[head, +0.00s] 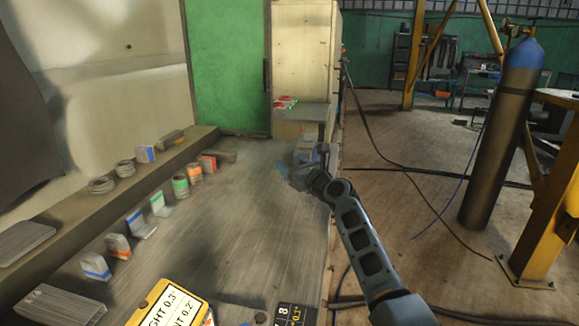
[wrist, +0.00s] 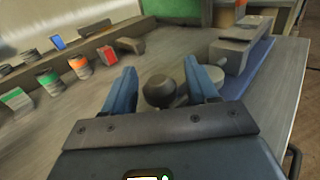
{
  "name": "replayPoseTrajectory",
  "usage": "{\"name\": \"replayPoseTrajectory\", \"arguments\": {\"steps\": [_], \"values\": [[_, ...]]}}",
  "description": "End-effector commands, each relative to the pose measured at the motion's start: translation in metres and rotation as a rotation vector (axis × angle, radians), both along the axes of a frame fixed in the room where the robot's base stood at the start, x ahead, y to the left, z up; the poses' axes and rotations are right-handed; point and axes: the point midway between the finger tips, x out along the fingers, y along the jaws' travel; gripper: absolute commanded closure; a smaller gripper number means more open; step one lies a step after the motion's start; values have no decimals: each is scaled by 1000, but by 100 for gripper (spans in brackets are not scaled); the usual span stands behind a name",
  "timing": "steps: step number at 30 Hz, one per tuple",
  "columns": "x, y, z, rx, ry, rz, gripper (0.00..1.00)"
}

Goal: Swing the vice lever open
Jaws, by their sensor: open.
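The vice (head: 305,152) stands near the right edge of the workbench, partly hidden behind my arm in the head view. In the wrist view its grey body (wrist: 240,48) lies ahead and to the right of my gripper. A dark round knob (wrist: 159,90), seemingly the end of the vice lever, shows between my fingers. My gripper (wrist: 160,76) is open, with one blue finger on each side of the knob. I cannot tell whether either finger touches it. In the head view my gripper (head: 291,178) is small and blurred beside the vice.
The workbench (head: 240,225) has bare room left of the vice. Coloured blocks and rolls, including a red-marked block (head: 208,164), stand along its left side by a ledge (head: 60,225). A printed yellow-edged sign (head: 170,305) lies in front. A gas cylinder (head: 500,140) stands right, off the bench.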

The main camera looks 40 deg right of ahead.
Motion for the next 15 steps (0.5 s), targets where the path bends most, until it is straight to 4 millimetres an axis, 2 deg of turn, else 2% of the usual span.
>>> {"name": "replayPoseTrajectory", "arguments": {"steps": [4, 12, 15], "values": [[9, -1, 0, 0, 0, 0, 42], [10, -1, 0, -1, 0, 0, 42], [10, -1, 0, -1, 0, 0, 50]]}}
